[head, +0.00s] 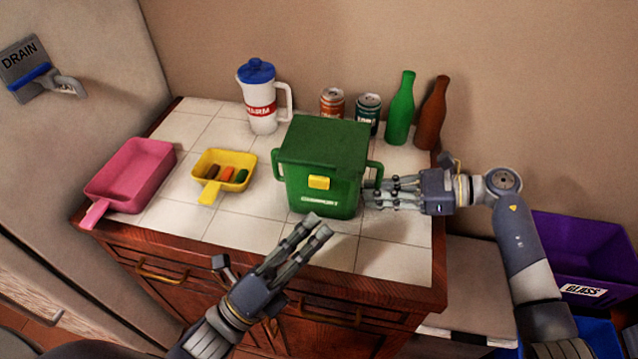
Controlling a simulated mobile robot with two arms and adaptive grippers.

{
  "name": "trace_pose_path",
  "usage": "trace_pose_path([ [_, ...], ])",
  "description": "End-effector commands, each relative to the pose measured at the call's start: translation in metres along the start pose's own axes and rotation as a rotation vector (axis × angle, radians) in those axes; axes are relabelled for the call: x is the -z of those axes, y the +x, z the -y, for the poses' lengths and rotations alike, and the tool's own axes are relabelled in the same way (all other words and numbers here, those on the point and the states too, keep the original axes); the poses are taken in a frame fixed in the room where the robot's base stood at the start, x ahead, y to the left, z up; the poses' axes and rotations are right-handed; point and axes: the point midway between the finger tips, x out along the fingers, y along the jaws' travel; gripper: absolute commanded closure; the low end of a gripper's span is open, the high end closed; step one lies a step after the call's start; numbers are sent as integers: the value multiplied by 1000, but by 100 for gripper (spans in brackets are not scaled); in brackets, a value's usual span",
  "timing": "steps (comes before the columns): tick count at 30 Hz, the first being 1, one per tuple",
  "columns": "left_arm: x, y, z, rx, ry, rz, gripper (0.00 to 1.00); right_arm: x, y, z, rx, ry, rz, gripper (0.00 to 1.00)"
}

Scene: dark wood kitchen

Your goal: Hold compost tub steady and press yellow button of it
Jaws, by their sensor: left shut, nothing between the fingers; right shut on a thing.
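The green compost tub (321,163) stands upright on the white tiled counter, its lid closed. Its yellow button (319,182) is on the front, above the white lettering. My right gripper (370,194) is at the tub's right side, shut on its right handle area; the fingers hide part of that handle. My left gripper (322,228) is shut and empty, in front of the tub and below the button, its fingertips pointing up toward the tub's lower front. Whether the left fingertips touch the tub I cannot tell.
A yellow scoop (224,160) with small items and a pink dustpan (132,176) lie left. A white jug (261,105), two cans (332,103), a green bottle (401,108) and a brown bottle (431,112) stand behind. A purple bin (570,240) is right of the counter.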

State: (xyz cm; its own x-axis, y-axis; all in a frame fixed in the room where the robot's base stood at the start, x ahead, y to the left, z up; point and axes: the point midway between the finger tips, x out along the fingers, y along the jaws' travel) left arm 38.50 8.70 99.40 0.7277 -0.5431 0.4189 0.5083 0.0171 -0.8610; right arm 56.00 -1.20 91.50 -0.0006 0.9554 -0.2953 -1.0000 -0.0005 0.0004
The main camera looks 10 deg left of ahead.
Motion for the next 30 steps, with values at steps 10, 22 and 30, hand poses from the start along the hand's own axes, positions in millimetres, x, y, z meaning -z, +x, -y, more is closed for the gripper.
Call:
trace_pose_path([
  [10,-20,28,-20,0,-1,0,100,-1,0,0,1,-1,1,100],
  [22,-23,32,-24,-1,-2,0,100,0,0,0,1,0,1,100],
  [30,-23,32,-24,-1,-2,0,100,0,0,0,1,0,1,100],
])
